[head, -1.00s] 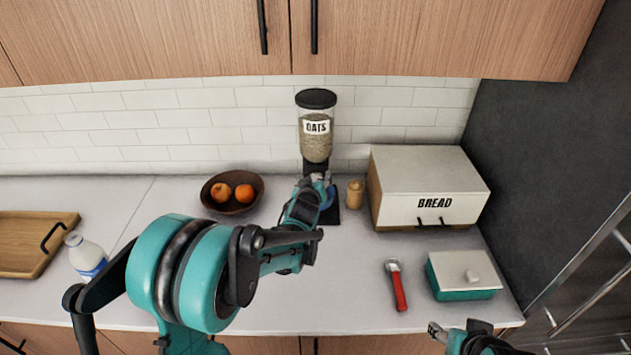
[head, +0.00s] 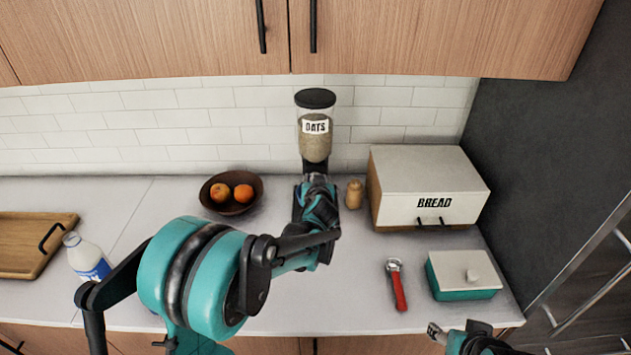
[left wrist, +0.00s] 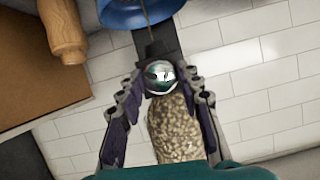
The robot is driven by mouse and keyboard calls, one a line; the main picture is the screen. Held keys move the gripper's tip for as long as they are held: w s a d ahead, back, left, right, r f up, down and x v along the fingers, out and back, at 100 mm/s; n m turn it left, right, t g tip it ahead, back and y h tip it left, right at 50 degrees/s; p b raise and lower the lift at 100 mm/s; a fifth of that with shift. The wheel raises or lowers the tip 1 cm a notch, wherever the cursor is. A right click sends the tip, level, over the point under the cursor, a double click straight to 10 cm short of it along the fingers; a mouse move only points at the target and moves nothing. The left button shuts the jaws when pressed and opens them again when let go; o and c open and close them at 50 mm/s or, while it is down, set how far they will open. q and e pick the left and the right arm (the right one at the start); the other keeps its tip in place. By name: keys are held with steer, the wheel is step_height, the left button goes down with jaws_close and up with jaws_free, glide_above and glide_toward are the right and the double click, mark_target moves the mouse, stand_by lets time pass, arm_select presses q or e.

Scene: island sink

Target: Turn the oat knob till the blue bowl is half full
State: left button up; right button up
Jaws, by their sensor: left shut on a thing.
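The oat dispenser (head: 315,143) stands against the tiled wall, with oats in its clear hopper; the hopper also shows in the left wrist view (left wrist: 176,128). Its silver round knob (left wrist: 160,74) sits between the fingers of my left gripper (left wrist: 158,90), which is shut on it. In the head view my left gripper (head: 318,186) covers the knob and dispenser base. The blue bowl (left wrist: 138,12) shows partly at the top of the wrist view, with a thin tan streak at the spout; its fill level cannot be seen. My right gripper (head: 436,331) is low in the head view, away from everything.
A brown fruit bowl (head: 222,207) stands left of the dispenser. A small wooden shaker (head: 354,194) and the bread box (head: 425,190) are close on the right. A red-handled tool (head: 398,287), a teal butter dish (head: 462,282), a milk bottle (head: 86,258) and a wooden tray (head: 25,260) lie farther out.

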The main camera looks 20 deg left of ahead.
arm_select(q)
steer(key=o, duration=1.2)
steer(key=shift+c, duration=0.2)
steer(key=v, duration=1.2)
